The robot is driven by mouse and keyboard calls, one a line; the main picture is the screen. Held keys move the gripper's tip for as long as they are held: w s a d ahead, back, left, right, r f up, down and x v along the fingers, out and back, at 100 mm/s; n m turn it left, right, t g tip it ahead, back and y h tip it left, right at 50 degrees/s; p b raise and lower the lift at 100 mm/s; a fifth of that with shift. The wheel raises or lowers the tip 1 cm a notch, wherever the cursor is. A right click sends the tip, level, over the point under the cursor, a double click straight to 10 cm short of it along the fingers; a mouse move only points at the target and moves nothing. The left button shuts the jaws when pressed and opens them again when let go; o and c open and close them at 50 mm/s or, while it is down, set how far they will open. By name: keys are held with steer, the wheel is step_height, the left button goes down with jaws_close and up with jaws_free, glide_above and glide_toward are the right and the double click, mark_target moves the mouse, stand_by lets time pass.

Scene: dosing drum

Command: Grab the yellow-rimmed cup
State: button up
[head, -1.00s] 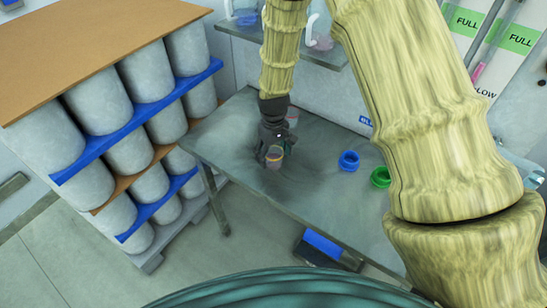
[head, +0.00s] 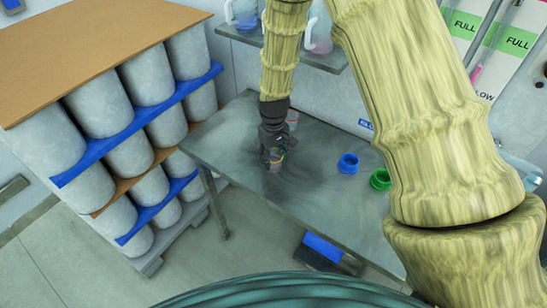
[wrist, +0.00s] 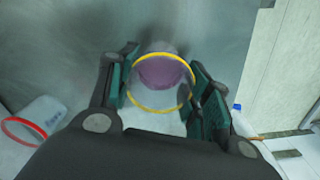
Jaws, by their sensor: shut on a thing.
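The yellow-rimmed cup (wrist: 160,110) is clear with a purple content and sits between my fingers in the wrist view, its round rim facing the camera. In the head view the cup (head: 275,162) is small, near the left part of the grey table (head: 320,190). My gripper (wrist: 165,88) is shut on the cup, one finger on each side of it. It also shows in the head view (head: 275,150), pointing down at the table. The cup looks upright; whether its base touches the table cannot be told.
A red-rimmed cup (wrist: 40,120) stands close to my gripper, at the lower left of the wrist view. A blue ring-shaped piece (head: 348,163) and a green one (head: 380,179) lie to the right on the table. A shelf (head: 300,52) with jugs is behind; racked drums (head: 130,155) stand left.

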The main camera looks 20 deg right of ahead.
mark_target(274, 150)
steer(key=shift+r, duration=0.1)
steer(key=shift+r+b, duration=0.9)
steer(key=shift+r, duration=0.55)
steer(key=shift+s+r, duration=0.1)
steer(key=shift+s, duration=0.15)
steer(key=s+a+r+b, duration=0.1)
steer(key=s+a+b, duration=0.2)
steer(key=s, duration=1.2)
steer(key=shift+a+r+b, duration=0.2)
steer(key=shift+r+b, duration=0.1)
steer(key=shift+b, duration=0.7)
steer(key=shift+s, duration=0.1)
